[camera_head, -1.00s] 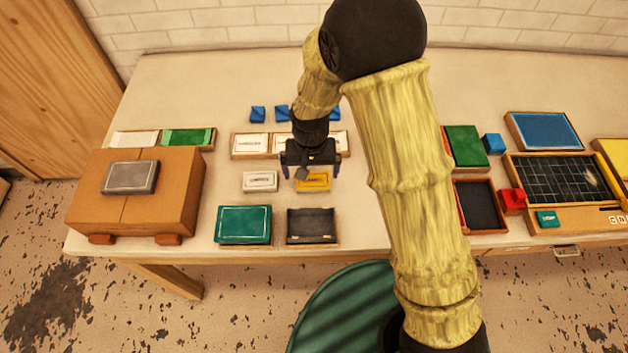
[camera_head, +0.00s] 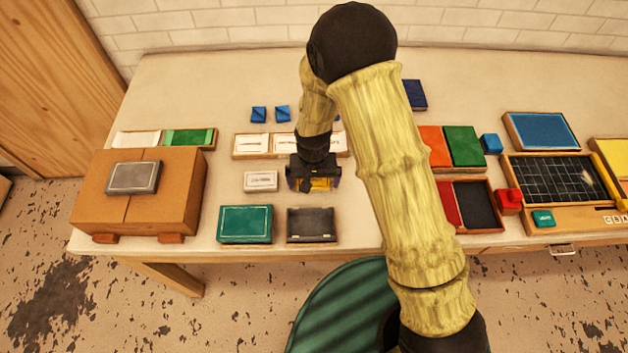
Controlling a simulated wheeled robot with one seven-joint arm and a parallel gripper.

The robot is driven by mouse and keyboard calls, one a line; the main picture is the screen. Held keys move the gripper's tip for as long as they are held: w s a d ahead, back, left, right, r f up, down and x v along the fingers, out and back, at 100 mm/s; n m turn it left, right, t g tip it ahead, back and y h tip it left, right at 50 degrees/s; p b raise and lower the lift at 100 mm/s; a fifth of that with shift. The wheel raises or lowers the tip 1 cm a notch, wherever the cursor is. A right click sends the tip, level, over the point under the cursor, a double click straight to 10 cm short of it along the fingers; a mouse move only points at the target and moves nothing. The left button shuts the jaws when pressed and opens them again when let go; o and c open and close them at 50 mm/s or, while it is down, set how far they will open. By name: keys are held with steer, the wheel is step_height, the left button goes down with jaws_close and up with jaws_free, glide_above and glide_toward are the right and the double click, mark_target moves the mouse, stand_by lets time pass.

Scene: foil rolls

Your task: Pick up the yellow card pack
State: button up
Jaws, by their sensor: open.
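The yellow card pack (camera_head: 321,184) lies on the table, just right of a white card pack (camera_head: 261,181). My gripper (camera_head: 314,184) is open and low over the yellow pack, with a finger at each side of it. The gripper hides most of the pack, and only a strip of yellow shows between the fingers. I cannot tell whether the fingers touch it.
A green box (camera_head: 245,224) and a black case (camera_head: 311,224) stand in front of the packs. A tray of white cards (camera_head: 250,145) is behind them. A cardboard box (camera_head: 137,202) is at the left. Trays with coloured cards (camera_head: 464,146) are at the right.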

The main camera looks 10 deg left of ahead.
steer(key=c, duration=1)
steer(key=shift+c, duration=0.2)
step_height(320, 180, up, 10)
steer(key=b, duration=0.1)
steer(key=shift+b, duration=0.4)
